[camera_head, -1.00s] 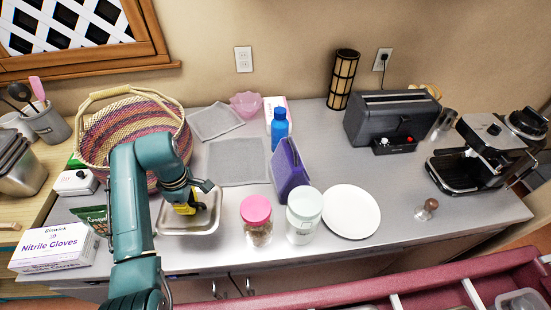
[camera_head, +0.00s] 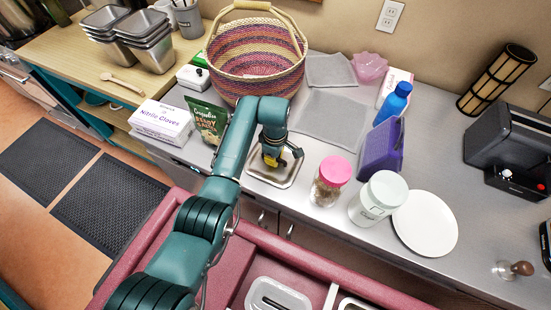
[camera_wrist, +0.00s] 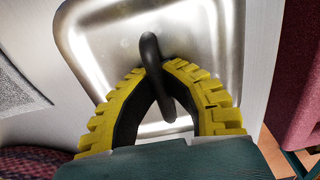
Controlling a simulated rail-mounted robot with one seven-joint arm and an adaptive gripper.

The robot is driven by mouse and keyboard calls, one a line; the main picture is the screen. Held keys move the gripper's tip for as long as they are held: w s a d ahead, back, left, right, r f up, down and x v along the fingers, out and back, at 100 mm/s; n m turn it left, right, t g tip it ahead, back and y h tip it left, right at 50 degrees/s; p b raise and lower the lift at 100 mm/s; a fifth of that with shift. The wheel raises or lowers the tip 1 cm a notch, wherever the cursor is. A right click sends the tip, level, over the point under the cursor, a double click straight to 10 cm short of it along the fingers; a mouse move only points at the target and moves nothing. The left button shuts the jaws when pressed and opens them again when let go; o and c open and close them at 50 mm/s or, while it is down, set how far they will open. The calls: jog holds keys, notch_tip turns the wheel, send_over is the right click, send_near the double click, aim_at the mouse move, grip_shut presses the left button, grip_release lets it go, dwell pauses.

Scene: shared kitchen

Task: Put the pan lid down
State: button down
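The pan lid (camera_head: 284,182) is a shallow rectangular steel piece with rounded corners and a black loop handle. It is low at the front of the grey counter, between the green snack bag and the pink-lidded jar; whether it touches the counter is not clear. My gripper (camera_head: 273,158), with yellow ribbed fingers, is directly above it. In the wrist view the lid (camera_wrist: 88,40) fills the middle. My fingertips (camera_wrist: 156,72) close on both sides of the black handle (camera_wrist: 151,48) and appear to pinch it.
The green bag (camera_head: 207,118) and gloves box (camera_head: 161,121) stand left, the woven basket (camera_head: 255,60) behind. The pink-lidded jar (camera_head: 328,185), white-lidded jar (camera_head: 376,198) and plate (camera_head: 426,222) are right. Grey mats (camera_head: 335,112) lie behind. A maroon-edged unit (camera_head: 300,252) with containers is in front.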

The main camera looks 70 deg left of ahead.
jog(key=shift+w+a+r, duration=0.1)
jog(key=shift+r, duration=0.05)
jog(key=shift+f, duration=0.35)
jog(key=c, duration=1.2)
grip_release()
notch_tip(320, 180, up, 13)
jog(key=p, duration=0.1)
jog(key=shift+f+p, duration=0.15)
jog(key=shift+p, duration=0.2)
